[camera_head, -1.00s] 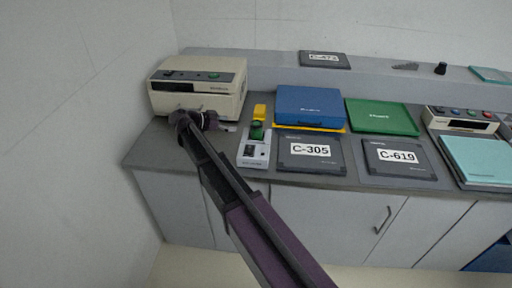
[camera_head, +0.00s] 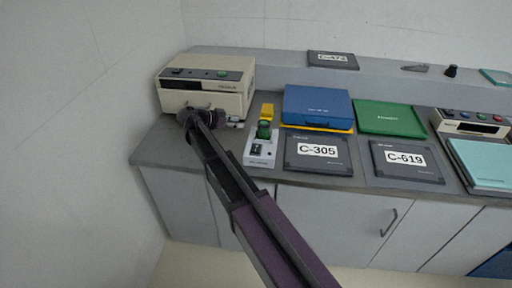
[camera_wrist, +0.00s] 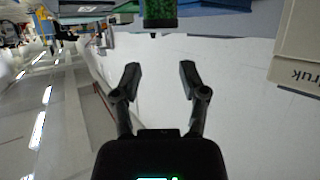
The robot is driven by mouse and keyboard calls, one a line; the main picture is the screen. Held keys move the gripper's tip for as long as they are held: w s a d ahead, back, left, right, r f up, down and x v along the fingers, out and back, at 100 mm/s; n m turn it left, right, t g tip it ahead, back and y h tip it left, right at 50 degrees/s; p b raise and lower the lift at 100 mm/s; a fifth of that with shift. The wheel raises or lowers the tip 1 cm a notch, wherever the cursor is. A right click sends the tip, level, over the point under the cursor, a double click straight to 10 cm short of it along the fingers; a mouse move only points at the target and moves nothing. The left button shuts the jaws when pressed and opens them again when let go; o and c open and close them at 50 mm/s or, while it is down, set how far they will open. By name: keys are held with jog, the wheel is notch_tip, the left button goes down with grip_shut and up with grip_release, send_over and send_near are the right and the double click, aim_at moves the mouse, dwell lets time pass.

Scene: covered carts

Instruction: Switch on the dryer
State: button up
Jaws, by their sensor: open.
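A beige box-shaped machine (camera_head: 205,97) stands at the counter's left end. Its dark sloping top panel carries a green button (camera_head: 222,75) and small dark controls. No readable label tells me whether it is the dryer. My gripper (camera_head: 196,115) is in front of its lower front face, partly overlapping it; contact cannot be told. In the wrist view my gripper (camera_wrist: 156,78) is open, with nothing between the fingers. Part of a beige casing (camera_wrist: 295,62) shows at the right there, and a green textured part (camera_wrist: 160,12) at the top.
Right of my gripper stands a small pale switch unit (camera_head: 260,148) with green and yellow parts. Farther right are a blue case (camera_head: 317,104), a green case (camera_head: 390,119), dark plates C-305 (camera_head: 318,168) and C-619 (camera_head: 405,178), and a beige button unit (camera_head: 470,125).

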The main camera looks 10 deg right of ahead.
jog(key=shift+d+r, duration=0.1)
jog(key=shift+d, duration=0.05)
jog(key=c, duration=0.3)
jog(key=shift+d+n+p, duration=0.1)
jog(key=shift+n+p, duration=0.2)
grip_shut()
jog(key=s+d+r+n+g+y+p, duration=0.2)
jog(key=n+y+p, duration=0.4)
jog(key=n, duration=0.8)
jog(key=s+d+r+n+g+y+p, duration=0.3)
jog(key=n+y+p, duration=0.4)
jog(key=n+p, duration=0.5)
notch_tip(320, 180, up, 2)
jog(key=shift+s+d+r+n, duration=0.1)
jog(key=shift+s+d+n, duration=0.15)
jog(key=shift+d+n, duration=0.6)
jog(key=shift+a+n, duration=0.25)
jog(key=shift+a, duration=0.05)
